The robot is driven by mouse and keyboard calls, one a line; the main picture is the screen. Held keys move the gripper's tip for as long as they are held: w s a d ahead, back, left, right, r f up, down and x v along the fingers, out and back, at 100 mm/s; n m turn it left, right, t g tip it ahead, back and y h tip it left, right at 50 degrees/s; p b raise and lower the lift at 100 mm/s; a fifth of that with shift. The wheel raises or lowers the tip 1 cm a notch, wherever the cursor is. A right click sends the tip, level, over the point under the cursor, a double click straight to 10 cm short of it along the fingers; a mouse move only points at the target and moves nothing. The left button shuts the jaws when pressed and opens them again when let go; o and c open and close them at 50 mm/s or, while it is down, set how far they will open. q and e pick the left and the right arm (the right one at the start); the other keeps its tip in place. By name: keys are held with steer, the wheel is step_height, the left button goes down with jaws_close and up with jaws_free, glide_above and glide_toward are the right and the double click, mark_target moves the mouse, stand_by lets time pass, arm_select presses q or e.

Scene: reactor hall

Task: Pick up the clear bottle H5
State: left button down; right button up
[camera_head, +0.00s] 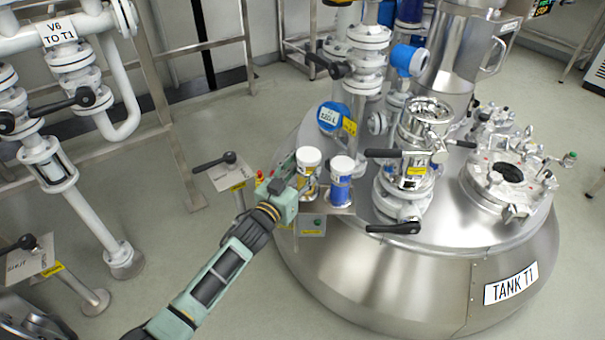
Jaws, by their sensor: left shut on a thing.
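The clear bottle H5 (309,160) has a wide white cap and stands upright at the left end of a small ledge beside the tank. No H5 marking is readable. My left gripper (302,186) comes in from the lower left and is shut on the bottle's body below the cap. The gripper hides much of the bottle's lower part. I cannot tell whether its base touches the ledge. My right gripper is not in view.
A blue bottle (341,185) with a white cap stands close on the right. Tank T1 (400,282) fills the right side, with valves and black handles on top. White pipes (125,95) stand at the left. Open floor (170,235) lies between.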

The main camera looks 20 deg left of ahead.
arm_select(q)
steer(key=shift+r, duration=0.5)
steer(key=shift+s+d+r, duration=0.1)
steer(key=shift+d+r, duration=0.1)
steer(key=s+d+r+p, duration=0.3)
steer(key=s+d+r, duration=0.3)
steer(key=d, duration=0.3)
steer(key=shift+s+r, duration=0.3)
steer(key=shift+s, duration=0.1)
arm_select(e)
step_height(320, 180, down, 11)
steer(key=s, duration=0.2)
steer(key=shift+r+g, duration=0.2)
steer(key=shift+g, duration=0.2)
